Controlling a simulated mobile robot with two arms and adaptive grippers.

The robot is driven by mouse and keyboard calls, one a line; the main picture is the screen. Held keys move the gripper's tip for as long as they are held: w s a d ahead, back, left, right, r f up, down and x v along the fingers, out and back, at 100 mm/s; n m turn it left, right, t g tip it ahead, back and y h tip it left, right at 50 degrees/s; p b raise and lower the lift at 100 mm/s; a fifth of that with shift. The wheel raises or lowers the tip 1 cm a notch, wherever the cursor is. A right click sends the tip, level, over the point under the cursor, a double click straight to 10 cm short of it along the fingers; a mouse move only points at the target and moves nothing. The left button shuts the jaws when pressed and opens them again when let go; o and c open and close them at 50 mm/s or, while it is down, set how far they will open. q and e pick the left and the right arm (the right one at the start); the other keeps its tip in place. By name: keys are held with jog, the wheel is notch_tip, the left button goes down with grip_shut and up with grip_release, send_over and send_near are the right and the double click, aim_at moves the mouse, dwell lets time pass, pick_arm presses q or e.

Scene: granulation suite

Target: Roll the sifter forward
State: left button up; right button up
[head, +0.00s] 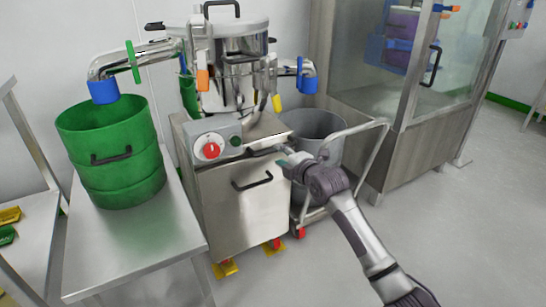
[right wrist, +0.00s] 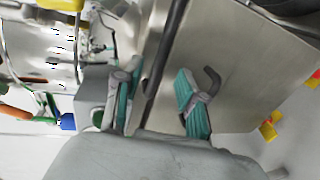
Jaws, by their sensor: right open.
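The sifter is a steel cabinet (head: 240,200) on red casters, with a round steel sieve unit (head: 235,75) on top. Its front has a grey control box with a red knob (head: 210,150) and a black handle (head: 252,180). A black bar handle (head: 265,149) sits higher, at the cabinet's upper right. My right gripper (head: 284,157) is open at this bar. In the right wrist view, the bar (right wrist: 168,65) runs between the spread teal-padded fingers of the gripper (right wrist: 157,98); contact cannot be told. My left gripper is out of view.
A green drum (head: 112,155) stands on a steel table (head: 140,240) at left, under a blue-ended spout. A grey bin (head: 315,130) on a wheeled cart stands right of the sifter. A glazed cabinet (head: 400,90) is behind. Yellow floor pieces (head: 225,269) lie by the casters. Front floor is clear.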

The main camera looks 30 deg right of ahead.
aim_at(273, 151)
jog(key=b+x, duration=0.1)
jog(key=x, duration=0.4)
jog(key=shift+w+b, duration=0.2)
jog(key=shift+b, duration=0.1)
grip_shut()
